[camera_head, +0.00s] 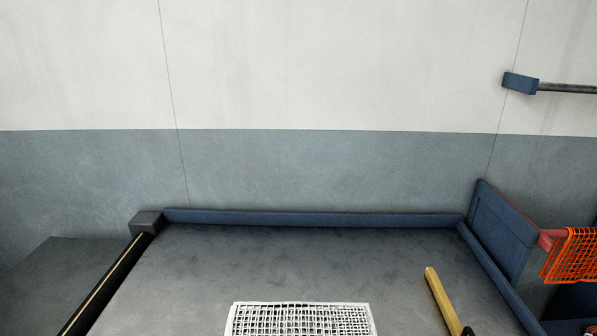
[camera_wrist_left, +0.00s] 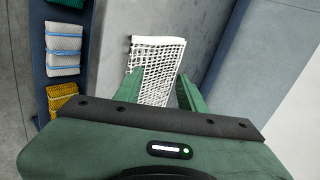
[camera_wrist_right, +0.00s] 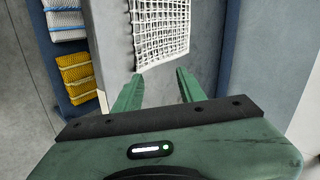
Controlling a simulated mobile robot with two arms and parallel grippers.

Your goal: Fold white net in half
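The white net (camera_head: 300,319) lies on the grey table at the bottom middle of the head view, its near part cut off by the frame edge. In the left wrist view the white net (camera_wrist_left: 155,68) lies beyond and between the fingers of my left gripper (camera_wrist_left: 160,90). That gripper is open, with no net clearly pinched. In the right wrist view the white net (camera_wrist_right: 161,30) lies just beyond the fingertips of my right gripper (camera_wrist_right: 158,84), which is open and empty. Neither gripper shows in the head view. I cannot tell how high the fingers are above the net.
The grey table (camera_head: 240,262) has a raised blue back edge (camera_head: 310,217). A yellow-handled tool (camera_head: 441,299) lies right of the net. An orange net (camera_head: 573,255) hangs at the far right. Folded white (camera_wrist_left: 63,45) and yellow nets (camera_wrist_left: 61,97) sit in a blue rack beside the table.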

